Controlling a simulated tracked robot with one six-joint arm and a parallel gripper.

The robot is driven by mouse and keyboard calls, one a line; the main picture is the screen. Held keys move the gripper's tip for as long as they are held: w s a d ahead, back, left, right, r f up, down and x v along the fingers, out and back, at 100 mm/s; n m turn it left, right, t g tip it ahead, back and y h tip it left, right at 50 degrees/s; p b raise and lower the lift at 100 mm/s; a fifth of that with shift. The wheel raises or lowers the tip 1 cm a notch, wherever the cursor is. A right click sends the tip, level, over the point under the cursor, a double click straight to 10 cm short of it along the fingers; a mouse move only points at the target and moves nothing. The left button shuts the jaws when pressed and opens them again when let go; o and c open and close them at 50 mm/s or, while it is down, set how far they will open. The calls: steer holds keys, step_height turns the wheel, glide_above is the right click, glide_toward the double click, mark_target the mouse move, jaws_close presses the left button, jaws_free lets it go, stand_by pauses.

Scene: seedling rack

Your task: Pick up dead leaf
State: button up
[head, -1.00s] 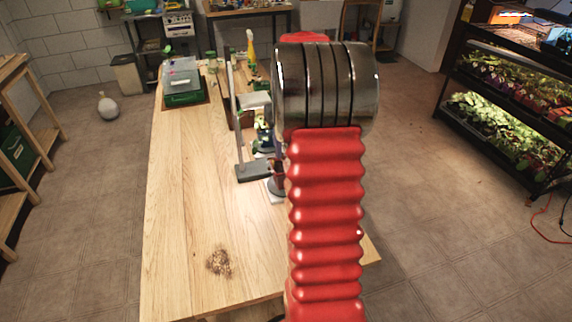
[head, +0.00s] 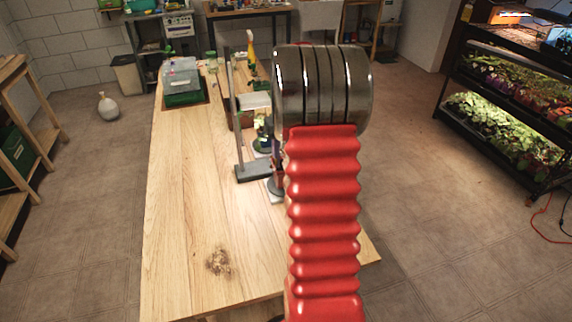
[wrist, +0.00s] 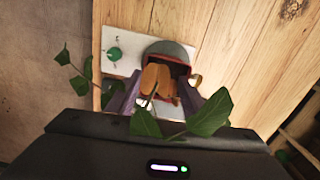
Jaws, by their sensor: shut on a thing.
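The dead leaf (wrist: 155,79) is brown and curled and shows in the middle of the wrist view. My gripper (wrist: 158,98) has its two purple-grey fingers on either side of the leaf and is shut on it. Green living leaves (wrist: 207,115) on thin stems surround the fingers, some in front of my gripper's dark body. In the head view my red-sleeved arm hides the leaf and most of the gripper.
Below the gripper is a pale plate with a green knob (wrist: 114,54) and a dark round rim. In the head view a grey stand (head: 252,172) and a potted plant (head: 263,138) are close left of my arm.

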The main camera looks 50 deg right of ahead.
steer(key=shift+a+f, duration=0.4)
steer(key=shift+f, duration=0.15)
jaws_close()
step_height(320, 180, up, 10)
steer(key=shift+d+r, duration=0.25)
steer(key=shift+d, duration=0.05)
stand_by(0.5)
